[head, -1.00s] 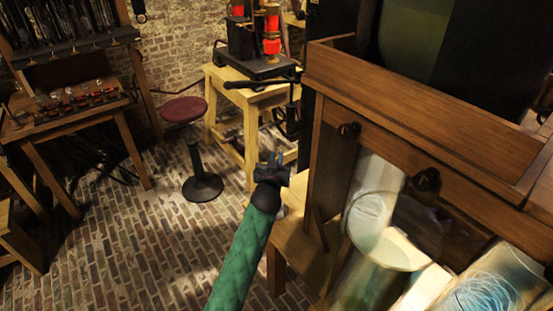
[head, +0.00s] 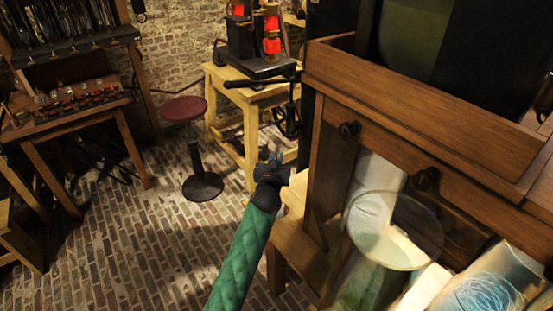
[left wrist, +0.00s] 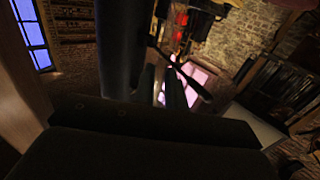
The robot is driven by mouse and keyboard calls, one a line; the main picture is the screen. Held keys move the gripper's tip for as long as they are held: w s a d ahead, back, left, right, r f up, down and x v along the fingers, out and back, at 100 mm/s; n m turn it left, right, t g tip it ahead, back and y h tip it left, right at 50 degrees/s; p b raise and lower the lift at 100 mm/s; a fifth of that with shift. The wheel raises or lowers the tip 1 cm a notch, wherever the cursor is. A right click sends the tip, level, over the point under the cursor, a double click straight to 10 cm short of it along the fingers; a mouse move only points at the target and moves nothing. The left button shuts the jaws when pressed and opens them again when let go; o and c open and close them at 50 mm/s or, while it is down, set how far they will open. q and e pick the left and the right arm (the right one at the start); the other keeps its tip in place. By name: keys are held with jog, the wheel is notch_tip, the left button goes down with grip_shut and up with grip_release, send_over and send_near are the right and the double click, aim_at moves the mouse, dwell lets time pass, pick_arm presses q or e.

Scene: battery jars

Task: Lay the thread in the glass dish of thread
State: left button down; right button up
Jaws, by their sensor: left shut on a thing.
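My left gripper (head: 271,162), at the end of a green sleeve, is shut beside the wooden cabinet, over the wooden bench's left end. A small grey-blue bit shows at its jaws; I cannot make out what it is. In the left wrist view its dark fingers (left wrist: 165,88) are close together and what they hold is unclear. A coil of blue thread (head: 487,294) shows in a pale glass vessel (head: 515,264) at the lower right, cut off by the frame edge. I cannot tell whether this is the dish. My right gripper is out of view.
A tall clear glass jar (head: 428,232) stands before the cabinet (head: 420,95), between my left gripper and the blue thread. A pale sheet-like thing (head: 375,185) shows behind it. A stool (head: 184,110) and a wooden stand (head: 252,88) are farther back. Brick floor is open at left.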

aim_at(276, 139)
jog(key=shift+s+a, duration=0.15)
